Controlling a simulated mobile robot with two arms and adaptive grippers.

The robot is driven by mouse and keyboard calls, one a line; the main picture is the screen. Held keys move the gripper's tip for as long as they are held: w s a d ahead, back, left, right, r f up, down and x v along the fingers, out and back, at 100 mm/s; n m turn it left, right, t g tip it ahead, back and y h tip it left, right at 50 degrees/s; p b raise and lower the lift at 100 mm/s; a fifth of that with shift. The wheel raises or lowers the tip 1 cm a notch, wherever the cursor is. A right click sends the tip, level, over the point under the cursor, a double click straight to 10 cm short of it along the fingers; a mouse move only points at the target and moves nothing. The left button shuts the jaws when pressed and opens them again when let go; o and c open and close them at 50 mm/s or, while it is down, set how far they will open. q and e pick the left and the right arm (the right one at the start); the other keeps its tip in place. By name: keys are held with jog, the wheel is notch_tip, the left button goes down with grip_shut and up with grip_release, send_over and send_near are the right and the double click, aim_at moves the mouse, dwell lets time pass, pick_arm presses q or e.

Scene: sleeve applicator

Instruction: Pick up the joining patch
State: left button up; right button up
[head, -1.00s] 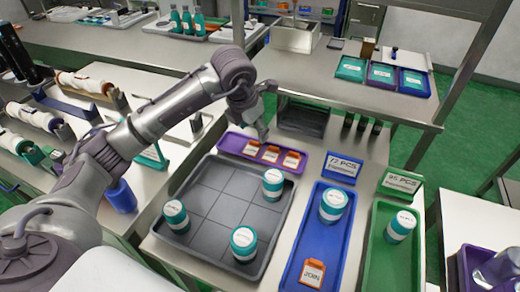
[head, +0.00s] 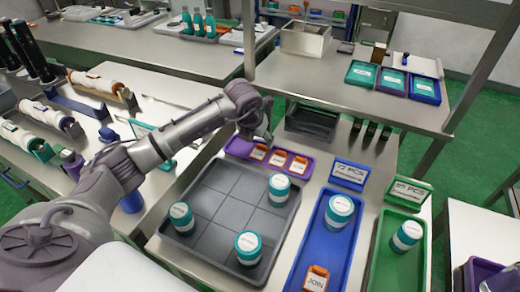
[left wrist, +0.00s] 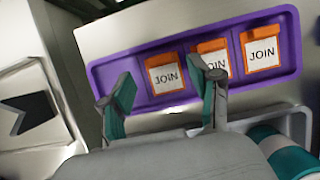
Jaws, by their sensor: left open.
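Several orange and white joining patches marked JOIN are in view. Three lie in a row in the purple tray (head: 239,152): a left one (head: 258,153), a middle one (head: 278,158) and a right one (head: 299,164). In the left wrist view they show as the left patch (left wrist: 165,73), the middle patch (left wrist: 212,54) and the right patch (left wrist: 262,48). Another patch (head: 316,279) lies at the near end of the blue tray (head: 304,254). My left gripper (head: 262,138) is open and empty at the purple tray. Its fingers (left wrist: 164,92) appear either side of the left patch, partly hiding the middle one.
A grey gridded tray (head: 213,205) with three teal-lidded jars stands nearer. Another jar (head: 339,211) stands in the blue tray and one (head: 406,236) in the green tray (head: 385,262). A dark bin (head: 312,122) sits behind the purple tray.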

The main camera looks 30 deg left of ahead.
aim_at(261, 146)
pick_arm(q)
jog(key=x, duration=0.3)
jog(key=shift+w+f, duration=0.1)
jog(key=shift+f, duration=0.15)
jog(key=c, duration=0.9)
